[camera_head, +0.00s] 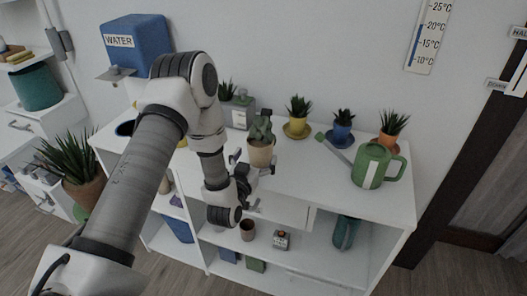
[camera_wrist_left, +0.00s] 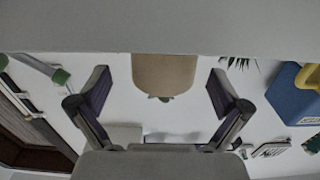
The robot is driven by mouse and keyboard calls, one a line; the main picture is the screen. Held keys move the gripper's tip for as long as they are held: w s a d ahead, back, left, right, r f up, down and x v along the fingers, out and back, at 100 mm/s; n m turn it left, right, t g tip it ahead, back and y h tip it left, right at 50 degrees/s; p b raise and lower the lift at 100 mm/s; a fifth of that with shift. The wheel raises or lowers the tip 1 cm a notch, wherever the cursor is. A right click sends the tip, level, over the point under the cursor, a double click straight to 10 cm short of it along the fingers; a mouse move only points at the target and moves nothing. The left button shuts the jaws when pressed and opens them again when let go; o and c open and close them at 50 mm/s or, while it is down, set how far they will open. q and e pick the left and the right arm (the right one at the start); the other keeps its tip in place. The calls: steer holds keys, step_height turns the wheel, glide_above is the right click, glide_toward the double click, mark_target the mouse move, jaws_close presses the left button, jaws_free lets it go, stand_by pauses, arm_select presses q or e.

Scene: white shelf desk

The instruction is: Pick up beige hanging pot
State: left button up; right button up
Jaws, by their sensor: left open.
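The beige pot (camera_head: 262,154) holds a green cactus-like plant and stands upright on the white desk top, near its front edge. My left gripper (camera_head: 254,171) is just in front of it, partly hiding its lower left side. In the left wrist view, which is upside down, the beige pot (camera_wrist_left: 164,73) shows between the two open fingers of the left gripper (camera_wrist_left: 162,97). There is clear space between the pot and each finger. I cannot tell how far the fingertips reach along the pot. My right gripper is not in view.
A green watering can (camera_head: 372,167) stands to the right on the desk top (camera_head: 315,178). Small potted plants (camera_head: 297,117) line the back, beside a grey box (camera_head: 240,111). A brown cup (camera_head: 247,230) is on the shelf below. A blue water tank (camera_head: 140,42) is on the wall.

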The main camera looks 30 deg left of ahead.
mark_target(262, 139)
arm_select(q)
steer(key=x, duration=0.3)
steer(key=shift+s+a, duration=0.1)
steer(key=shift+a, duration=0.2)
steer(key=c, duration=1.6)
steer(key=shift+r, duration=0.1)
